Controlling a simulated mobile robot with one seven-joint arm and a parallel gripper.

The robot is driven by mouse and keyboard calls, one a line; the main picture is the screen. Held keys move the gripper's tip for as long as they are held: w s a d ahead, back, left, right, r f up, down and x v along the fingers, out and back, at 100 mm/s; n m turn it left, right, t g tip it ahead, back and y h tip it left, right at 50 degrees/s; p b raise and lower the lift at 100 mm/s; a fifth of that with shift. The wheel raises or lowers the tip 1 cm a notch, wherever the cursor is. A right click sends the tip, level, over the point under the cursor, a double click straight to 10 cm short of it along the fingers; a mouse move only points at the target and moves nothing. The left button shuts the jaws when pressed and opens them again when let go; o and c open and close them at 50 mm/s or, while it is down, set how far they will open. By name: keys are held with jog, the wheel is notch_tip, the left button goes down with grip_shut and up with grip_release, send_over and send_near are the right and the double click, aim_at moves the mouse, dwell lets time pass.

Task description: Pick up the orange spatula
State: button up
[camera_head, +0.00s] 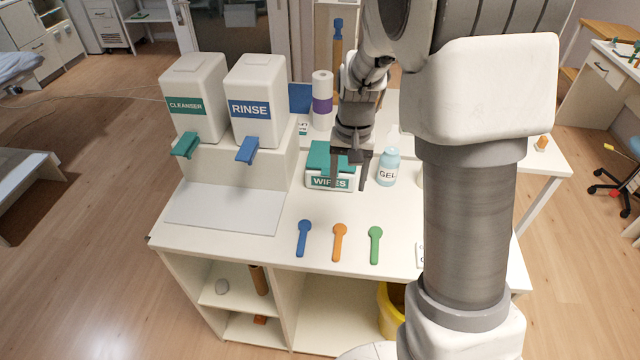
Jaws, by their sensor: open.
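The orange spatula (339,240) lies flat on the white counter, its round end toward the back and its handle toward the front edge. A blue spatula (303,238) lies to its left and a green spatula (375,244) to its right, with gaps between them. My gripper (348,186) is open and points down, in front of the wipes box (318,160) in the picture and behind the orange spatula. Its fingers hold nothing. I cannot tell its exact height above the counter.
Cleanser (193,105) and rinse (257,105) dispensers stand at the left above a pale tray (225,208). A gel bottle (388,167) stands right of the wipes box. A paper roll (321,100) stands behind. The counter around the spatulas is clear.

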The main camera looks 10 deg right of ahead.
notch_tip(320, 180, down, 2)
send_over(339, 238)
jog(key=f, duration=1.2)
jog(key=shift+w+d+f, duration=0.15)
jog(key=shift+w+d, duration=0.15)
jog(key=shift+w, duration=0.1)
jog(key=f, duration=0.2)
jog(key=f+p, duration=0.1)
jog(key=f, duration=0.1)
jog(key=shift+s+a+f, duration=0.1)
jog(key=shift+s+a, duration=0.2)
jog(key=shift+s, duration=0.1)
jog(key=shift+f, duration=0.7)
grip_shut()
